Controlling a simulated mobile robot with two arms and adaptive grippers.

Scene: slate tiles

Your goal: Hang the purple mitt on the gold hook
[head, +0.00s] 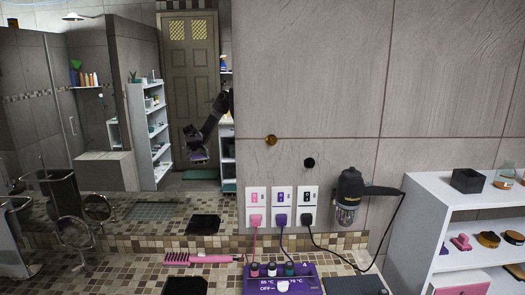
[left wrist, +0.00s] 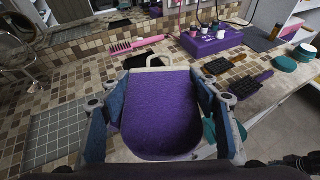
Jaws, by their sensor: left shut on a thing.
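The purple mitt (left wrist: 160,115) fills the middle of the left wrist view, with a pale loop (left wrist: 160,62) at its far end. My left gripper (left wrist: 160,102) is shut on it, one blue-grey finger on each side. The mitt is held above the counter. In the head view the left gripper shows only as a mirror reflection, with purple at its tip. The gold hook (head: 270,140) is a small round knob on the grey tiled wall, just right of the mirror. It is empty and apart from the mitt. My right gripper is not in view.
A black knob (head: 309,163) sits right of and below the gold one. Below are sockets with plugs and cords, and a hair dryer (head: 348,195). A purple box (head: 282,280) and pink brush (head: 197,258) lie on the counter. A white shelf (head: 420,220) stands right.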

